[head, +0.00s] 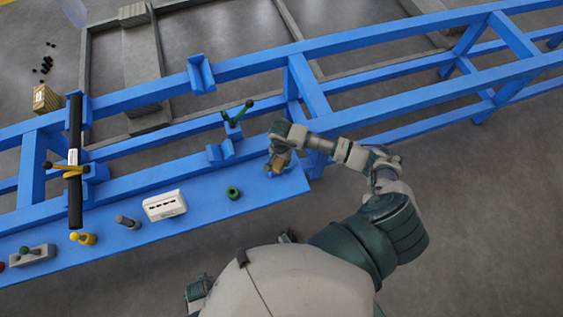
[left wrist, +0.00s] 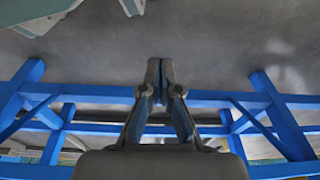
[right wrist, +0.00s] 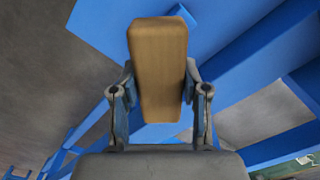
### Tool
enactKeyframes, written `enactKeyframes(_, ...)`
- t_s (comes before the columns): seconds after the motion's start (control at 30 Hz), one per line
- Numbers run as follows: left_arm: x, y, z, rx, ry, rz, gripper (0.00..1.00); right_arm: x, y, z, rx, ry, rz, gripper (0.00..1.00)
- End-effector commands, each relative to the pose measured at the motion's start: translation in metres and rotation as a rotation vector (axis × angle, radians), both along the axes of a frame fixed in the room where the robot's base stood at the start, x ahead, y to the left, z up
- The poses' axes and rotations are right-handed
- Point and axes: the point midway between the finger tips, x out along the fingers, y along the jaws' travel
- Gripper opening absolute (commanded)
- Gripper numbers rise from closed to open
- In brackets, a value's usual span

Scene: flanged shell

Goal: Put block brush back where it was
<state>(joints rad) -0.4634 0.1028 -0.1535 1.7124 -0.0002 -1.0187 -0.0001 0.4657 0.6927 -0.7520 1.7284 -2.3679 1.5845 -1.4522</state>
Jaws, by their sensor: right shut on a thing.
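The block brush (right wrist: 158,70) is a tan, wood-coloured block. My right gripper (right wrist: 160,105) is shut on it, with one finger on each side, and the block points out beyond the fingertips. In the head view the brush (head: 278,164) shows small below the right gripper (head: 277,152), over the right end of the blue shelf (head: 255,200). I cannot tell whether it touches the shelf. Its bristles are not visible. My left gripper (left wrist: 160,80) is empty with its fingertips together, above the grey floor, with blue frame beams beyond it.
On the shelf are a green ring (head: 233,193), a white box (head: 165,205), a grey cylinder (head: 127,222), and a yellow part (head: 83,238). A black bar (head: 75,200) crosses the frame at left.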

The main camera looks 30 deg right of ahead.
Motion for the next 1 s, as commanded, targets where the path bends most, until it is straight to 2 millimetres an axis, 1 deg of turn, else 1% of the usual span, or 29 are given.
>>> enactKeyframes(0.13,0.000,0.000,0.000,0.001,0.003,0.000,0.00,-0.001,0.001,-0.017,0.003,0.002,-0.001,0.07)
enactKeyframes(0.2,0.002,0.001,0.003,0.002,0.004,0.001,0.00,-0.001,0.000,-0.028,0.005,0.004,-0.001,0.07)
enactKeyframes(0.27,0.004,0.001,0.007,0.003,-0.002,0.001,0.00,-0.001,-0.001,-0.035,0.006,0.001,0.000,0.07)
enactKeyframes(0.37,0.008,0.001,0.012,0.002,-0.013,0.001,0.00,0.000,-0.002,-0.036,0.006,-0.001,0.001,0.07)
enactKeyframes(0.53,0.003,0.001,0.009,0.002,-0.003,0.001,0.00,0.000,-0.003,-0.037,0.006,-0.001,0.001,0.07)
enactKeyframes(0.57,0.002,0.001,0.009,0.002,0.000,0.001,0.00,0.000,-0.003,-0.037,0.006,0.000,0.001,0.48)
enactKeyframes(0.6,0.000,0.001,0.009,0.002,0.004,0.001,0.00,0.000,-0.002,-0.036,0.006,0.000,0.001,0.58)
enactKeyframes(0.63,-0.001,0.001,0.009,0.001,0.007,0.001,0.00,0.000,-0.002,-0.036,0.005,0.000,0.001,0.65)
enactKeyframes(0.67,-0.002,0.000,0.009,0.001,0.008,0.002,0.00,0.000,-0.002,-0.036,0.005,0.000,0.001,0.70)
enactKeyframes(0.83,-0.004,-0.001,0.008,-0.001,0.010,0.002,0.00,0.000,0.000,-0.035,0.002,0.000,0.002,0.70)
enactKeyframes(1.0,-0.001,-0.001,0.010,-0.002,0.002,0.002,0.00,0.000,0.000,-0.034,0.003,-0.001,0.001,0.70)
